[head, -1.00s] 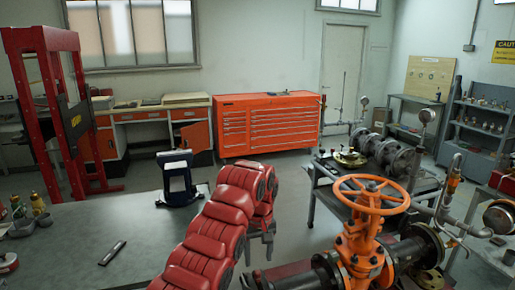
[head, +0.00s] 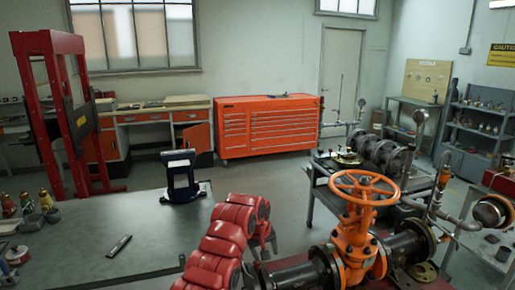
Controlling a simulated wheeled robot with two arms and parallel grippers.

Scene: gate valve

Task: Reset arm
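The orange gate valve (head: 354,243) stands at the lower right on a dark flanged pipe, with its orange handwheel (head: 365,204) on top. My red left arm comes up from the bottom, left of the valve, and bends downward at its far end. The left gripper (head: 268,246) hangs there, left of the handwheel and apart from it. It is small and partly hidden by the arm, so its opening is unclear. The right gripper is not in view.
A grey workbench (head: 75,250) fills the lower left, with a dark-framed device (head: 181,178) and a small flat dark object (head: 119,245) on it. Behind stand a red press frame (head: 48,120), an orange tool cabinet (head: 267,125) and a cart (head: 322,197) with pipe fittings.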

